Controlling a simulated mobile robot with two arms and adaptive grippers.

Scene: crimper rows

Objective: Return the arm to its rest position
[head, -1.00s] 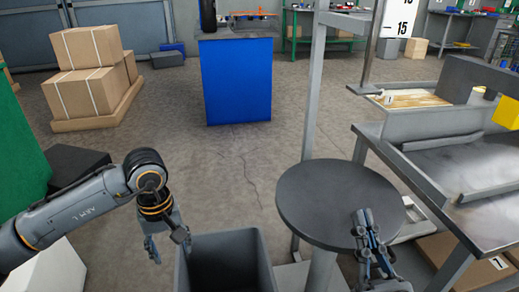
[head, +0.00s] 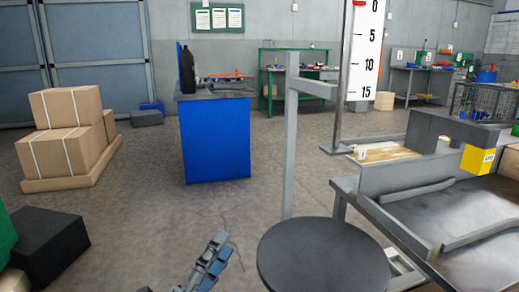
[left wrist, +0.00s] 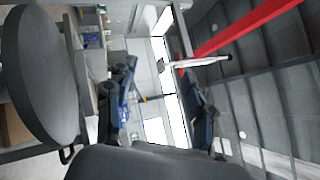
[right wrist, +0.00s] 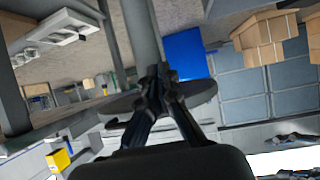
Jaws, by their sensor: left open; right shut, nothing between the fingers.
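My left gripper (head: 214,262) is low in the head view, left of the round dark table top, with only its end part in the picture. In the left wrist view its two fingers (left wrist: 160,78) stand well apart with nothing between them. My right gripper is out of the head view. In the right wrist view its fingers (right wrist: 160,76) meet at the tips, empty, in front of the round table top (right wrist: 200,92). Neither gripper holds anything.
The round table top (head: 325,258) stands at the bottom, beside a grey post (head: 290,150). A metal workbench (head: 480,215) is at the right. A blue cabinet (head: 216,140) stands ahead. Boxes on a pallet (head: 65,182) and a black box (head: 48,245) are at the left. Open floor lies between.

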